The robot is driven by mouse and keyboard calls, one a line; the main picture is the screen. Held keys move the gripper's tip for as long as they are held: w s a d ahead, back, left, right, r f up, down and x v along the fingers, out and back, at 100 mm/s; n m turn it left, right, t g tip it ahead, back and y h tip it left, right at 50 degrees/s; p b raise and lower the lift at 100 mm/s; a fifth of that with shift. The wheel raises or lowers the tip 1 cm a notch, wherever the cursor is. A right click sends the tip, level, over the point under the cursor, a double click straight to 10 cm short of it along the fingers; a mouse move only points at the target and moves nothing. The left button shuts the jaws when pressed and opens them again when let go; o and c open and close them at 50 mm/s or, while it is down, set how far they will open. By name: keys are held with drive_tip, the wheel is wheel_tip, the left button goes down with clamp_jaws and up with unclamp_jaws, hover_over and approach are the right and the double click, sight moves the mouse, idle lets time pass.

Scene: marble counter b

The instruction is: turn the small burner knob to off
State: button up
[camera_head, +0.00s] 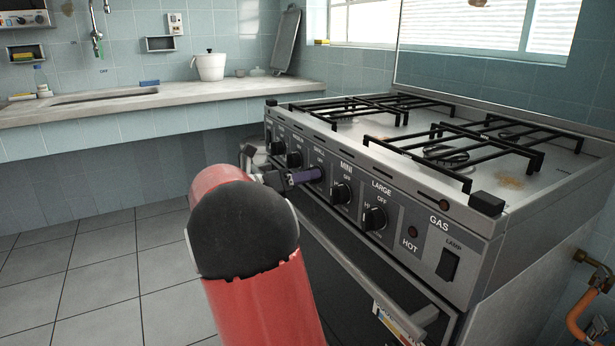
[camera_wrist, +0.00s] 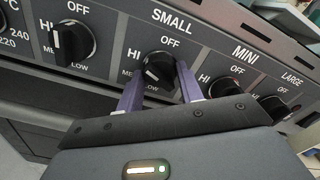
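The small burner knob (camera_wrist: 160,68) is black and sits under the label SMALL on the dark oven panel. In the wrist view, a white mark shows on its lower left, away from the OFF label above it. My gripper (camera_wrist: 160,78) has one purple finger on each side of this knob, with the tips at its rim. Whether the fingers press on it cannot be told. In the head view, my gripper (camera_head: 309,174) reaches the panel from the left and largely covers the knob.
The MINI knob (camera_head: 341,193) is close on the right, with the LARGE knob (camera_head: 374,218) beyond it. Another knob (camera_wrist: 73,42) is on the left in the wrist view. The oven handle (camera_head: 352,264) runs below the panel. Black grates (camera_head: 455,140) are on top.

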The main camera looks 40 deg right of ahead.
drive_tip(key=shift+c, duration=0.6)
drive_tip(key=m+b, duration=0.3)
drive_tip(key=m, duration=0.2)
drive_tip(key=shift+m, duration=0.3)
drive_tip(key=shift+m+b, duration=2.35)
drive_tip(key=shift+m, duration=0.45)
